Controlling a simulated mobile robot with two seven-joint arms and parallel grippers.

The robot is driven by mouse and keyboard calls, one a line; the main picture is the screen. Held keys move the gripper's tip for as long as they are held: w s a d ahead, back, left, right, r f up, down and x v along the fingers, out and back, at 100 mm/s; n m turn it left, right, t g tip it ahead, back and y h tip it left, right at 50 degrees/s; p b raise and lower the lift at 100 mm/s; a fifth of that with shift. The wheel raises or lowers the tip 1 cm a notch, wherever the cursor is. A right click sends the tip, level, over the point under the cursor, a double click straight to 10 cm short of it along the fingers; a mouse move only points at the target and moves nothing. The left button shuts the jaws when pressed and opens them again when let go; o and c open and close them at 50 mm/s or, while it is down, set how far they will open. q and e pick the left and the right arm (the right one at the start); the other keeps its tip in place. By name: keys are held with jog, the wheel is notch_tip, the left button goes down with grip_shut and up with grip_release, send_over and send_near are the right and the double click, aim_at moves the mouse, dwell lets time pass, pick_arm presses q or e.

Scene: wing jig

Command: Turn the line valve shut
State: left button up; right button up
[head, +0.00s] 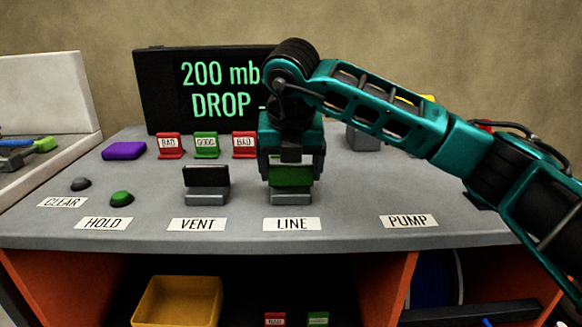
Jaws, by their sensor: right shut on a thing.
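The line valve (291,196) is a green handle on a grey base, standing behind the LINE label (292,224) on the grey bench top. My right gripper (291,172) comes down on it from above and is shut on the green handle. The fingers hide part of the handle. The display (205,92) behind reads "200 mb" and "DROP -" in green; my right arm covers the rest of its text. My left gripper is not in view.
The vent valve (206,185), with a black handle, stands just left. A grey button (81,184), a green button (121,198) and a purple block (124,150) are at the left. Red and green tags (206,145) stand behind. A yellow bin (178,300) sits below.

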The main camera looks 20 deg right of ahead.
jog(key=shift+w+d+r, duration=0.1)
jog(key=shift+r, duration=0.1)
jog(key=o, duration=0.6)
jog(key=shift+o, duration=1.2)
jog(key=shift+f, duration=0.1)
jog(key=p+v, duration=0.2)
jog(key=v, duration=1.1)
jog(key=shift+f, duration=0.1)
